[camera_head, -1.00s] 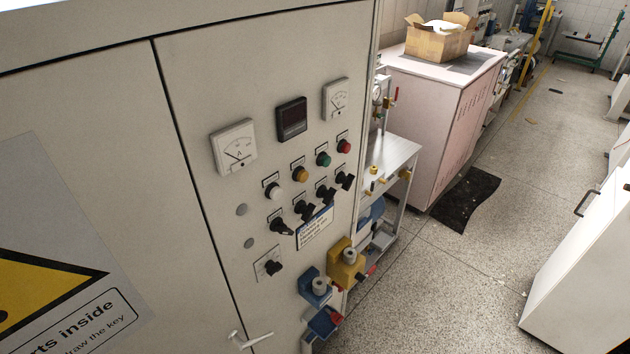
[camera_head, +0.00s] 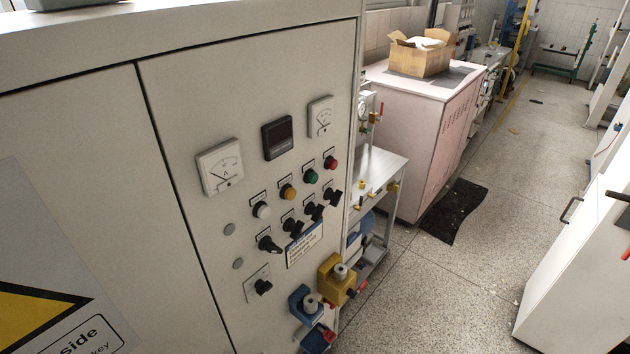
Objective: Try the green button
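The green button (camera_head: 311,176) is a small round button on the front of a grey control cabinet (camera_head: 190,110). It sits in a slanting row between the yellow button (camera_head: 288,191) on its left and the red button (camera_head: 330,162) on its right. A white button (camera_head: 262,210) is at the left end of the row. Black rotary switches (camera_head: 293,227) are below the row. Neither of my grippers shows in the head view, and nothing covers the green button.
Two dial gauges and a dark display (camera_head: 277,137) are above the buttons. Blue and yellow sockets (camera_head: 336,280) stick out low on the cabinet. A metal table (camera_head: 378,168), a pink cabinet (camera_head: 425,130) and a black mat (camera_head: 455,210) are beyond. The floor at right is largely clear.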

